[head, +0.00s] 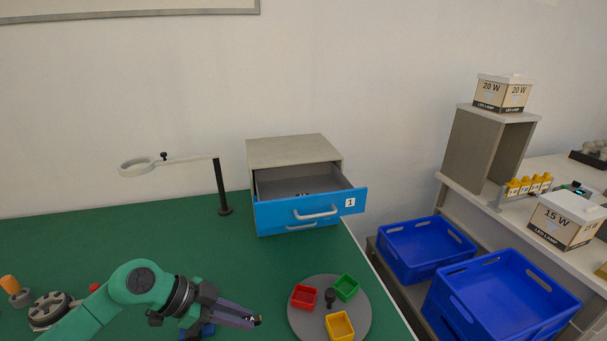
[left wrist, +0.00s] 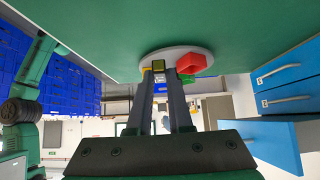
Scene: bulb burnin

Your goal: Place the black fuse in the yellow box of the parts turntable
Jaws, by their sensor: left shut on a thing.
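My left gripper (head: 250,321) is at the bottom middle of the head view, left of the parts turntable. It is shut on a small dark thing (head: 258,320), seemingly the black fuse, mostly hidden between the fingertips. The grey turntable (head: 304,325) carries a yellow box (head: 340,327) at its front, a red box (head: 304,297) and a green box (head: 346,288). The gripper is apart from the turntable. In the left wrist view, the fingertips (left wrist: 160,80) show with the turntable and the red box (left wrist: 195,63) beyond them. My right gripper is not in view.
A dark knob (head: 330,297) stands mid-turntable. A blue drawer (head: 285,214) is open behind it. A magnifier stand (head: 222,190) is at the back. Blue crates (head: 500,295) stand off the table's right edge. Green tabletop (head: 215,255) between the drawer and gripper is clear.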

